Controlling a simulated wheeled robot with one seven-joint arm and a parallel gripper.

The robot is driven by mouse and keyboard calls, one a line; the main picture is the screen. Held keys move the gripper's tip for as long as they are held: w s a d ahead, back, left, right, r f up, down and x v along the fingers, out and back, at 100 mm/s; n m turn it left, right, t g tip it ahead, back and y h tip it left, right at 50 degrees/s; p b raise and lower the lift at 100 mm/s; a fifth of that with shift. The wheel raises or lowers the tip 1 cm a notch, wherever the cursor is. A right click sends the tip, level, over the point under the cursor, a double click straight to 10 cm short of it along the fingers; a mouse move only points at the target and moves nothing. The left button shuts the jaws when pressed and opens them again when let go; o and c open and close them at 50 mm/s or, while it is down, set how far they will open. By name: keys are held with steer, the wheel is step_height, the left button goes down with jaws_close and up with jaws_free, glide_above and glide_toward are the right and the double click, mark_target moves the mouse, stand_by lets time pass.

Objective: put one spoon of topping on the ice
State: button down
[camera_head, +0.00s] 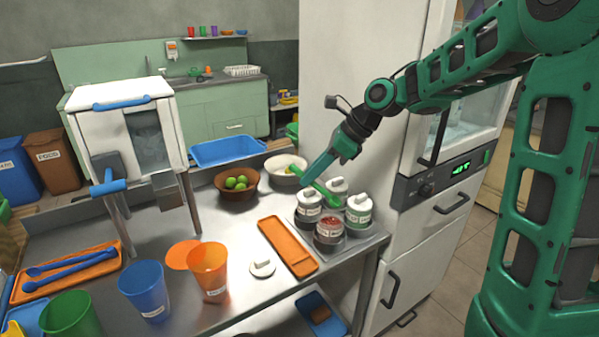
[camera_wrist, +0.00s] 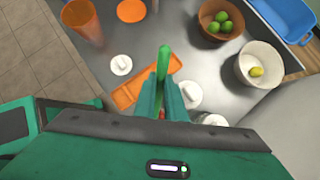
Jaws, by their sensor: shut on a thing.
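My gripper (camera_head: 312,174) is shut on a green spoon (camera_head: 327,195), above the cluster of topping jars. In the wrist view the spoon (camera_wrist: 163,60) sticks out between my two fingers (camera_wrist: 163,92). An open jar of red topping (camera_head: 328,229) stands at the front of the cluster, below the spoon. Several other jars, such as the left one (camera_head: 308,206), have white lids. A loose white lid (camera_head: 262,268) lies on the counter. An orange cup (camera_head: 208,270) stands to the left; its contents are not clear. I cannot tell whether the spoon holds topping.
An orange tray (camera_head: 287,247) lies left of the jars. A brown bowl of limes (camera_head: 236,190) and a white bowl (camera_head: 285,176) stand behind. An ice machine (camera_head: 127,130), a blue cup (camera_head: 146,289) and a green cup (camera_head: 71,316) are at left. A white cabinet (camera_head: 420,240) borders the right.

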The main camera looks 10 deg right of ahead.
mark_target(298, 174)
steer(key=shift+s+d+f+t+y, duration=0.3)
steer(key=shift+d+f+t+y, duration=0.25)
steer(key=shift+f+y, duration=0.3)
steer(key=f, duration=0.2)
steer(key=d+f, duration=0.1)
steer(key=f, duration=0.1)
steer(key=shift+s+f, duration=0.2)
steer(key=shift+f, duration=0.05)
steer(key=shift+w+a+r+g+h, duration=0.2)
steer(key=shift+a+r+h, duration=0.2)
steer(key=shift+r, duration=0.4)
steer(key=shift+w+a+r+g+h, duration=0.15)
steer(key=shift+a+r+g+h, duration=0.2)
steer(key=shift+r, duration=0.4)
steer(key=shift+w+a+r+g+h, duration=0.1)
steer(key=shift+w+a+r+h, duration=0.1)
steer(key=shift+a+r+h, duration=0.45)
steer(key=shift+w+a+r+g+h, duration=0.3)
steer(key=shift+a+g+h, duration=0.15)
steer(key=shift+h, duration=0.2)
steer(key=shift+w+a+r+g+h, duration=0.25)
steer(key=shift+a+g+h, duration=0.15)
steer(key=shift+h, duration=0.2)
steer(key=shift+w+a+r+g+h, duration=0.15)
steer(key=shift+a+g+h, duration=0.15)
steer(key=shift+h, duration=0.3)
